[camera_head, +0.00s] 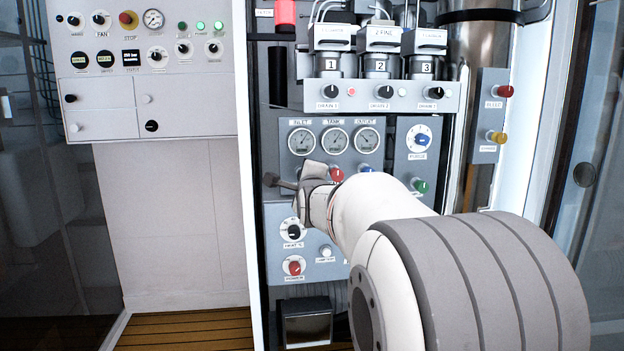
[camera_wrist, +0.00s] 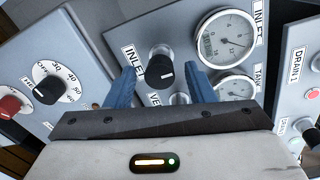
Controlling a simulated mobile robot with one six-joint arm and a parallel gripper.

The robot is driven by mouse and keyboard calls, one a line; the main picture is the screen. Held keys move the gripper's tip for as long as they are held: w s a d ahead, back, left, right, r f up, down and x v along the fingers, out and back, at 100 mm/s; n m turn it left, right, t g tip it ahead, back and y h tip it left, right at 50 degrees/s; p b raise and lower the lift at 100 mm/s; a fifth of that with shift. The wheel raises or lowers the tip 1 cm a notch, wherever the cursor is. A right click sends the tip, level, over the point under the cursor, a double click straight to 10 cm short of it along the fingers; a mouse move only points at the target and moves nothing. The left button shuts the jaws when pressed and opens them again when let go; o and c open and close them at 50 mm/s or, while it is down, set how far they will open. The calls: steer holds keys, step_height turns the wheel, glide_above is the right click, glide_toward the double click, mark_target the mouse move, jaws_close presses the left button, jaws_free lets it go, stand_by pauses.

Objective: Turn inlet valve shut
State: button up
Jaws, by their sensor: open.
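The inlet valve (camera_wrist: 160,70) is a black knob with a white mark on its face, beside an "INLET" label in the wrist view. My gripper (camera_wrist: 164,84) is open, its two blue fingers on either side of the knob. A gap shows between the knob and each finger, so I see no grip; depth is hard to judge. In the head view the end of my arm (camera_head: 316,197) is at the grey gauge panel (camera_head: 288,152), below the inlet gauge (camera_head: 302,141). The fingers and the valve cannot be made out clearly there.
A second knob (camera_wrist: 180,99), beside a partly hidden label, sits close below the inlet valve, partly covered by my gripper. A black dial (camera_wrist: 48,89) and a red knob (camera_wrist: 10,106) are to the left. A green knob (camera_head: 420,186) lies right of my arm.

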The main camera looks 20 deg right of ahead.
steer(key=shift+s, duration=0.1)
steer(key=p+v, duration=0.1)
steer(key=v, duration=0.6)
steer(key=shift+s, duration=0.3)
steer(key=shift+a+r+p, duration=0.1)
steer(key=shift+a+p, duration=0.1)
steer(key=shift+p, duration=0.1)
